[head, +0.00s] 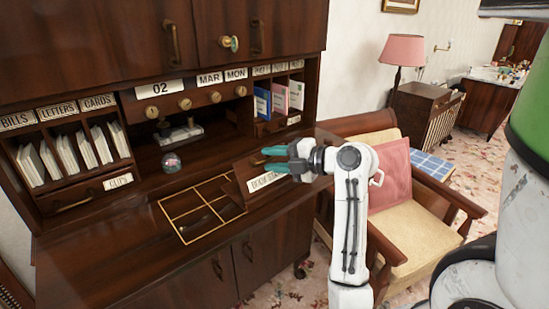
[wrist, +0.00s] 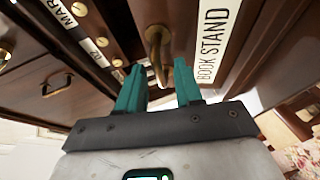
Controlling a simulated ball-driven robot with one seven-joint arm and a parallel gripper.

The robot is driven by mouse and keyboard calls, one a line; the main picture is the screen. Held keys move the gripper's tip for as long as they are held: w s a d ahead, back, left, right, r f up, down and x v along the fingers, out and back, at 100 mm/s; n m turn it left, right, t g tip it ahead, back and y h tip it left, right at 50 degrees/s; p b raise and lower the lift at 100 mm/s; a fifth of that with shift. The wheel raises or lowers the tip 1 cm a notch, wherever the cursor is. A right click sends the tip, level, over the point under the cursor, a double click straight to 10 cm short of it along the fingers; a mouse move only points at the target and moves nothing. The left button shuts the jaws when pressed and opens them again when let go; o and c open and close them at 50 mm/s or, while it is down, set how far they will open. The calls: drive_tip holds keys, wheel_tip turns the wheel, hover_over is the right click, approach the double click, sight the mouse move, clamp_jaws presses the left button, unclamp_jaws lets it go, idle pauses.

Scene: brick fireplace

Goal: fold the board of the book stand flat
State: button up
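The book stand's board (head: 240,186) is dark wood with a white BOOK STAND label (head: 266,182). It stands raised and tilted at the right part of the desk top. In the wrist view the label (wrist: 217,45) is at upper right, with a brass handle (wrist: 155,45) left of it on the board. My gripper (head: 274,158) is at the board's upper part, with two teal fingers. In the wrist view my gripper (wrist: 160,75) has its fingers apart, and the handle's lower end appears between them. I cannot tell whether they touch it. Part of the board is hidden behind my gripper.
A gold-lined compartment tray (head: 200,207) is set in the desk top left of the board. A small glass globe (head: 171,162) stands behind it. Books (head: 280,97) sit in a cubby behind the board. An armchair (head: 410,220) stands close on the right.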

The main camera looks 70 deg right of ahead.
drive_tip(key=shift+c, duration=0.4)
clamp_jaws()
drive_tip(key=shift+f, duration=0.1)
idle(0.9)
